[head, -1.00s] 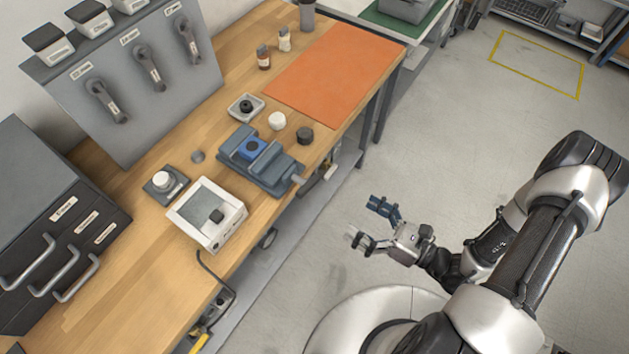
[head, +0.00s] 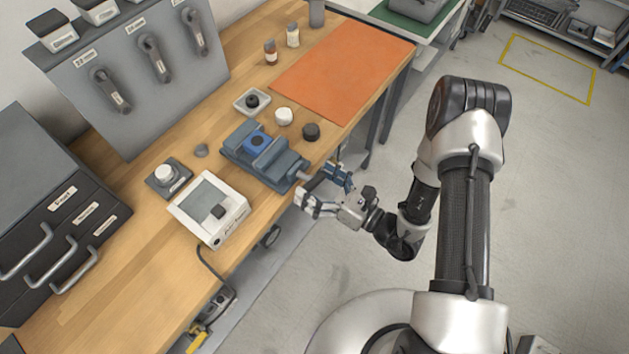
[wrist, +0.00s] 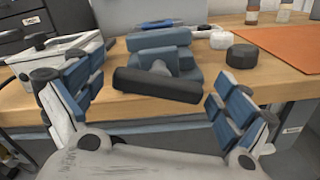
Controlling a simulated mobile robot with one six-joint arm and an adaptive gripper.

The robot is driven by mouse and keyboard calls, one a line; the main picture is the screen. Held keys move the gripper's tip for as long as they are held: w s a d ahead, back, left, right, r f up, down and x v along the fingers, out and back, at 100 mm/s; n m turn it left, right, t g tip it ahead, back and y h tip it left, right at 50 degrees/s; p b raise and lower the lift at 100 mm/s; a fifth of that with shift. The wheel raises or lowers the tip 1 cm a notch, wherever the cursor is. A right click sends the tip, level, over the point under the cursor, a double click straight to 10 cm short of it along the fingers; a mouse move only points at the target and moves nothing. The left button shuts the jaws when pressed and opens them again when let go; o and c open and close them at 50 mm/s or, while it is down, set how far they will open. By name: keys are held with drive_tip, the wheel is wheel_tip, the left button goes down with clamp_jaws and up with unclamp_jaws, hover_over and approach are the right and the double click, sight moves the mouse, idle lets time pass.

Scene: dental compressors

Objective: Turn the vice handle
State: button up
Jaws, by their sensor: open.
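In the wrist view the vice (wrist: 160,45) is straight ahead. Its dark cylindrical handle (wrist: 157,86) lies across the front, nearly level, between my fingers in the picture. My gripper (head: 322,188) is open and empty, just off the bench edge in front of the vice screw. In the wrist view its blue-padded fingers stand either side of the handle, with visible gaps. In the head view the handle is hard to make out beside the gripper.
A white box (head: 208,208) stands left of the vice. A white round piece (head: 284,116) and a dark round piece (head: 311,131) lie to its right. An orange mat (head: 345,65) covers the bench farther back. The floor right of the bench is open.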

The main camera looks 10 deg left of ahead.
drive_tip(key=shift+a, duration=0.1)
drive_tip(key=shift+c, duration=0.4)
drive_tip(key=c, duration=1)
drive_tip(key=shift+m, duration=0.4)
drive_tip(key=o, duration=1.1)
